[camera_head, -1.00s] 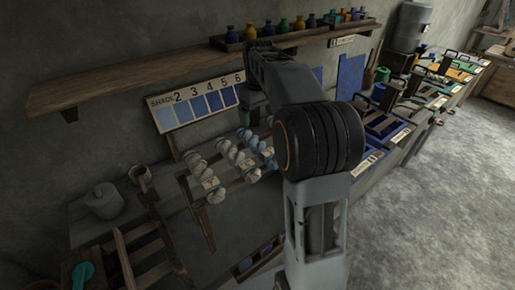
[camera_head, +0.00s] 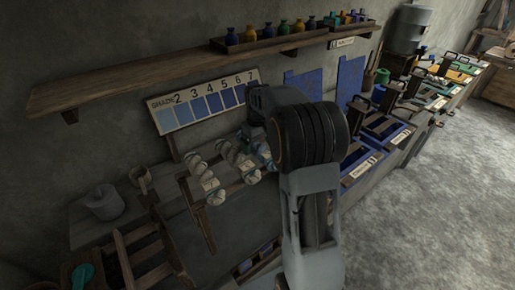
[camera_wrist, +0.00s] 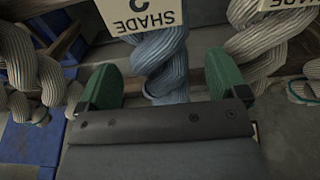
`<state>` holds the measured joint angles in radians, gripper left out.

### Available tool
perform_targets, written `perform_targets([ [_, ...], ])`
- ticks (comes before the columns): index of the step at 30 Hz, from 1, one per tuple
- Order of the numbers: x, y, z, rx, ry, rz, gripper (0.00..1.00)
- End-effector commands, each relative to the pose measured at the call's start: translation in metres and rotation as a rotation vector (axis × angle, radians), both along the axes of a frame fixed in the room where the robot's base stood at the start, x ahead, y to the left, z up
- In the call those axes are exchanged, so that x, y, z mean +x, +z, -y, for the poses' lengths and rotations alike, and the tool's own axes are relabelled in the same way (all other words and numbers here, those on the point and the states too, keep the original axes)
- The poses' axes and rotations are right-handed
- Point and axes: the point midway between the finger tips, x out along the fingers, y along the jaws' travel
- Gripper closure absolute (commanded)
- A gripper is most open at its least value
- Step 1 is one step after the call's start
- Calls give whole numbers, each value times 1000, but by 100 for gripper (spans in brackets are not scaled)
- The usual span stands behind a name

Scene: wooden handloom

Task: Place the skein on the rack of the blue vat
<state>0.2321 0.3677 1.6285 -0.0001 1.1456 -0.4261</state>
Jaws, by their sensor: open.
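A twisted light-blue skein (camera_wrist: 160,60) with a tag reading SHADE 2 hangs in the middle of the wrist view. My gripper (camera_wrist: 166,80) is open, with one green finger on each side of this skein. Whether the fingers touch it I cannot tell. In the head view the skein hangs on a wooden stand with pale skeins (camera_head: 207,180), and my arm hides most of it and the gripper. Vats with blue contents (camera_head: 382,126) stand to the right of my arm; their racks are small and partly hidden.
Pale skeins (camera_wrist: 262,45) hang close on both sides of my gripper. A numbered shade board (camera_head: 205,101) stands behind the stand. A shelf with several bottles (camera_head: 285,27) runs above. More vats line the wall at right, beside open floor (camera_head: 450,190).

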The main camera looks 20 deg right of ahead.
Motion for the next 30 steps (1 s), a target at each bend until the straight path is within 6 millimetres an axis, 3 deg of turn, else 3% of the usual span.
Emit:
perform_targets([
  [6,0,-18,0,-1,1,1,8],
  [14,0,-20,0,-1,1,2,8],
  [30,0,-20,0,-1,1,1,60],
])
